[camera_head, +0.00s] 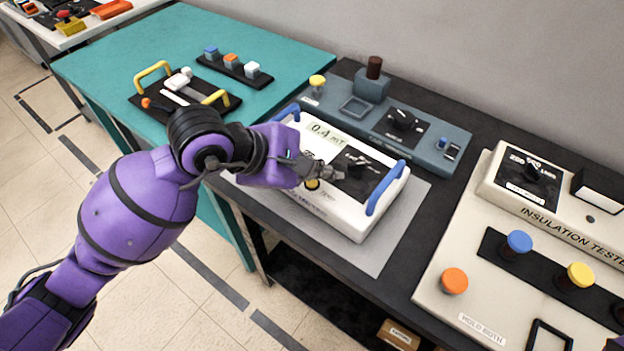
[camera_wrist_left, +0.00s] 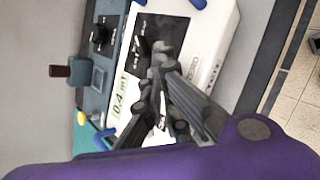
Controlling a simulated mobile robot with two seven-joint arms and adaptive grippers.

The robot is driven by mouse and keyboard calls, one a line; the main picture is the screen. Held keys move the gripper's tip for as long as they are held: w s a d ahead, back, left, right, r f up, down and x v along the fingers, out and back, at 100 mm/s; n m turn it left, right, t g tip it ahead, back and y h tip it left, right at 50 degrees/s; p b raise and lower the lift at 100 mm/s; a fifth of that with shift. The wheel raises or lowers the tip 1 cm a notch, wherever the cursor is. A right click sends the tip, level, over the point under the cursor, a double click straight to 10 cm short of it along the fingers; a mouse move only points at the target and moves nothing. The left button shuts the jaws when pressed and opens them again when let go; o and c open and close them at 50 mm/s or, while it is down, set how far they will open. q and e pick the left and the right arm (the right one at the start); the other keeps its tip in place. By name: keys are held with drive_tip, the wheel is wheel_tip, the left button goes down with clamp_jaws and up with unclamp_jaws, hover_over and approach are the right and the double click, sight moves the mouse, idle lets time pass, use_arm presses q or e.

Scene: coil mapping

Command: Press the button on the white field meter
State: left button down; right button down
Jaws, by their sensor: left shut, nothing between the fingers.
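The white field meter (camera_head: 350,222) has blue handles, a display reading 0.4 mT and a dark panel with a knob. It lies on a grey mat on the dark bench. A round yellow button (camera_head: 312,184) shows on its top face, just below my left gripper's fingers in the head view. My left gripper (camera_head: 337,174) is shut and empty over the meter; I cannot tell whether it touches. In the left wrist view the shut fingers (camera_wrist_left: 163,48) cover part of the meter (camera_wrist_left: 205,65), and the yellow button is hidden. My right gripper is not in view.
A blue-grey device (camera_head: 440,120) stands behind the meter. A cream insulation tester (camera_head: 470,290) with coloured buttons is to the right. A teal table (camera_head: 110,75) on the left holds a black board with yellow handles (camera_head: 215,97) and a three-button strip (camera_head: 228,68).

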sight(319, 190)
use_arm(q)
drive_tip(key=shift+f, duration=0.1)
idle(0.4)
drive_tip(key=shift+f+b, duration=0.3)
drive_tip(key=shift+f, duration=0.05)
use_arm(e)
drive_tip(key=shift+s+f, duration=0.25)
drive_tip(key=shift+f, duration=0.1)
use_arm(q)
drive_tip(key=shift+f, duration=0.45)
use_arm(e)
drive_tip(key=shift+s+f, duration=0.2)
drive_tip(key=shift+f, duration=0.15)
use_arm(q)
drive_tip(key=shift+r, duration=0.9)
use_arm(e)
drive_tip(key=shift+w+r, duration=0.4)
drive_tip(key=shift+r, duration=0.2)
